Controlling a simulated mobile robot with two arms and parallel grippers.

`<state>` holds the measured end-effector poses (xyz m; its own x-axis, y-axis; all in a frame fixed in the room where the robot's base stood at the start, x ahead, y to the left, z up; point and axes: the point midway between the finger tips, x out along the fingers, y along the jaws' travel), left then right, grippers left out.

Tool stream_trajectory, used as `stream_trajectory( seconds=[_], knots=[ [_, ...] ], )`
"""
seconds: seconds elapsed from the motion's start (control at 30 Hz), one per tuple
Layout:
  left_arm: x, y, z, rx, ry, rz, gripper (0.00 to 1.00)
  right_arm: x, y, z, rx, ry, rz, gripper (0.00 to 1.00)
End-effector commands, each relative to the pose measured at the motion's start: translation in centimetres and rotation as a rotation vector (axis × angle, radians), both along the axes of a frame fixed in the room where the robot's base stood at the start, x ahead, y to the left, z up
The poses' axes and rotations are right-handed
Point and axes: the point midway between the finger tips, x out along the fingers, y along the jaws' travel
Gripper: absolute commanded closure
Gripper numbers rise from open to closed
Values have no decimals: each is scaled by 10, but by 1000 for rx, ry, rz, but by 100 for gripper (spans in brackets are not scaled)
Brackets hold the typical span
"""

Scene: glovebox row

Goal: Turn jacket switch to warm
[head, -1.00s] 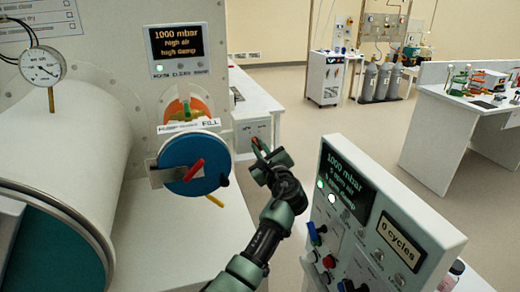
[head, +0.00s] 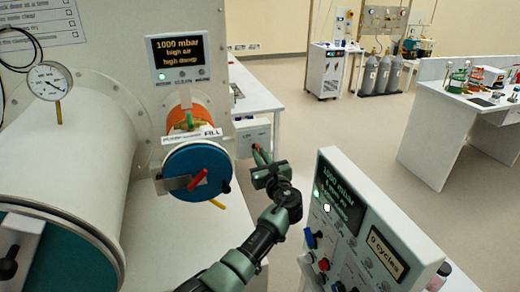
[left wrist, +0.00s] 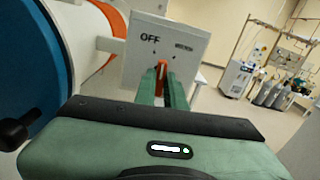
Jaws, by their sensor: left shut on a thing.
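The jacket switch is a white box (left wrist: 165,50) with OFF on the left of its face and a smaller label, too blurred to read surely, on the right. Its red-orange handle (left wrist: 162,70) stands about upright in the left wrist view, between the two labels. My left gripper (left wrist: 162,88) is shut on this handle, with a green finger on either side. In the head view the box (head: 247,133) is small, behind the blue round door, and my left gripper (head: 260,160) reaches it from below right. My right gripper is not in view.
A control panel (head: 375,235) with knobs and a "0 cycles" display stands close right of my arm. Open floor (head: 330,125) lies beyond.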

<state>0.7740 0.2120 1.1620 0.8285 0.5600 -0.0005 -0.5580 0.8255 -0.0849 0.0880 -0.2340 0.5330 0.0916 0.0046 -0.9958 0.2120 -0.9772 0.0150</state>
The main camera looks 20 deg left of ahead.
Motion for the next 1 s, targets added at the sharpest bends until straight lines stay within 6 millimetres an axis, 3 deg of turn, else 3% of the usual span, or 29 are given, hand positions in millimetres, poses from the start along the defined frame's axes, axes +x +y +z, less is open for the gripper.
stream_trajectory(
  seconds=[0.2, 0.67, 0.7, 0.77, 1.0],
  knots=[
    [0, 0, 1, 57, 39, 1, 100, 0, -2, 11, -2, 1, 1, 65],
    [0, 0, 0, 72, 47, 0, 100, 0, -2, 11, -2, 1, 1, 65],
    [0, 0, 0, 72, 47, 0, 86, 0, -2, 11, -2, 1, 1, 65],
    [0, 0, 0, 72, 47, 0, 70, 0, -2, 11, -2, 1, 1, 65],
    [0, 0, 0, 71, 47, 0, 67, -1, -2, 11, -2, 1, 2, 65]
  ],
)
